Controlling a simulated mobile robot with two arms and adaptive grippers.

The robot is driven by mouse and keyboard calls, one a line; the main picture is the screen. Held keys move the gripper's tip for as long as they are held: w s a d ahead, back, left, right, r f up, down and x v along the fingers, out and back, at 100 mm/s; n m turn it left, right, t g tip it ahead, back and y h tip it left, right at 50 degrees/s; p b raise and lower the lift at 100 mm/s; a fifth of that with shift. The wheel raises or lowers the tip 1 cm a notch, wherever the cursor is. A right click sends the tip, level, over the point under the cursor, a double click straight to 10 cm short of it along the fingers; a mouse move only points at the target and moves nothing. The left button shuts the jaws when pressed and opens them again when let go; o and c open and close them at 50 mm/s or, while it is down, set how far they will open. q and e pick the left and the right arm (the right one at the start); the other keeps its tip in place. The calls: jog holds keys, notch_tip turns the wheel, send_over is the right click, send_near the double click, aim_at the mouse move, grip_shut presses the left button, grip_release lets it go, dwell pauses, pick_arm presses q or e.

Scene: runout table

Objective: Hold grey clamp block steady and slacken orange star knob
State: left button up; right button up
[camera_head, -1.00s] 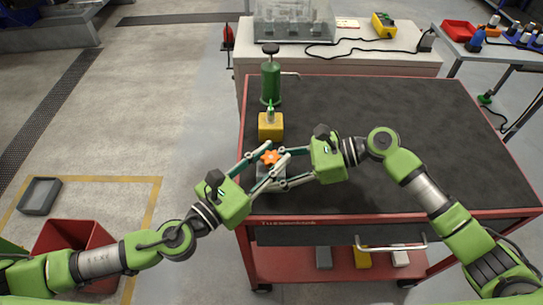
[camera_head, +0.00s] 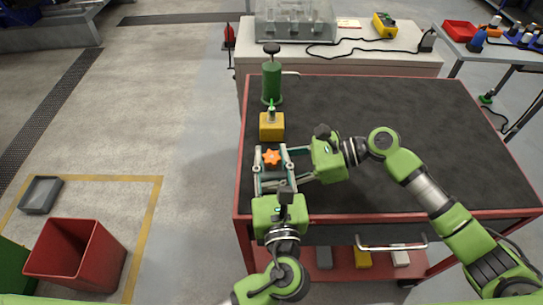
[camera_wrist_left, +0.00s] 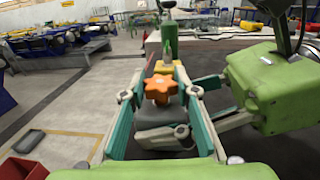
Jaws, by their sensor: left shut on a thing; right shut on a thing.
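The orange star knob (camera_head: 272,157) sits on top of the grey clamp block (camera_wrist_left: 160,137), near the left edge of the dark-topped cart. My left gripper (camera_head: 272,153) reaches in from the front, shut on the knob with a finger on each side. The knob also shows between those fingers in the left wrist view (camera_wrist_left: 160,89). My right gripper (camera_head: 271,175) comes in from the right, lower down, and is shut on the clamp block. In the head view the fingers largely hide the block and the right fingertips.
A yellow block (camera_head: 272,126) with a green top stands just behind the knob, with a green cylinder (camera_head: 271,82) farther back. The cart top (camera_head: 420,130) is clear on the right. A red bin (camera_head: 76,255) stands on the floor at left.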

pick_arm(q)
jog(key=shift+n+g+y, duration=0.4)
jog(key=shift+n+y, duration=0.7)
jog(key=shift+y, duration=0.6)
jog(key=shift+r+y, duration=0.1)
jog(key=shift+y, duration=0.2)
jog(key=o, duration=1.1)
jog(key=shift+s, duration=0.1)
jog(key=v, duration=1.2)
